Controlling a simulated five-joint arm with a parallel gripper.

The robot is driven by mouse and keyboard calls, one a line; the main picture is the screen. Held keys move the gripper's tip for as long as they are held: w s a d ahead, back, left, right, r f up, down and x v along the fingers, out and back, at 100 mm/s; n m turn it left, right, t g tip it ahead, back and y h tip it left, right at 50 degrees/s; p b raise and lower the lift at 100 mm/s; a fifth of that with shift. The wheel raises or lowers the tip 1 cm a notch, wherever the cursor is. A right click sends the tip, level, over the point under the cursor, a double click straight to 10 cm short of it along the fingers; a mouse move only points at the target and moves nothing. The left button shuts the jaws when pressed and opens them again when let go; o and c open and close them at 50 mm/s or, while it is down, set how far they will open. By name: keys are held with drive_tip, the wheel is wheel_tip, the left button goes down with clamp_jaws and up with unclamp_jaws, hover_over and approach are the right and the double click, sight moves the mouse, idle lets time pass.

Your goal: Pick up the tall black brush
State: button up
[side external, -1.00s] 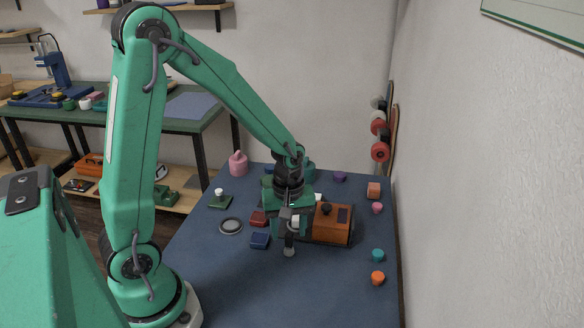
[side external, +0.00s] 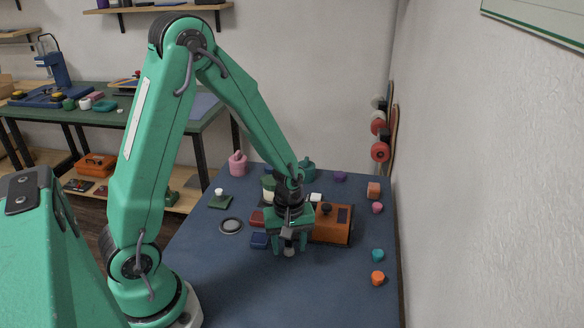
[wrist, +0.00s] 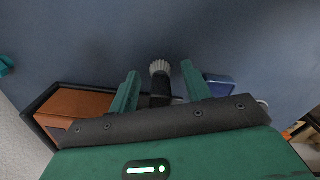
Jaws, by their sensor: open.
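The tall black brush (wrist: 160,95) shows in the wrist view as a dark handle with a pale grey ridged end, between the two green fingers of my gripper (wrist: 160,72). The fingers are open, with a gap on each side of the brush. In the side view my gripper (side external: 290,248) is low over the blue mat, its fingers on either side of the brush's grey end (side external: 289,251). The gripper body hides the rest of the brush.
An orange box (side external: 332,225) stands close to the right of my gripper. A dark blue block (side external: 259,241) and a red block (side external: 257,218) lie close to the left. A round grey dish (side external: 231,226) is further left. The front of the blue mat (side external: 290,295) is clear.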

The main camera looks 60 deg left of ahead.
clamp_jaws()
idle(0.3)
drive_tip(key=shift+r, duration=0.2)
drive_tip(key=shift+r, duration=0.85)
wheel_tip(320, 180, up, 2)
drive_tip(key=s+d+r, duration=0.5)
drive_tip(key=d+r, duration=0.2)
drive_tip(key=d, duration=0.3)
drive_tip(key=shift+s+d, duration=0.15)
drive_tip(key=shift+d, duration=0.05)
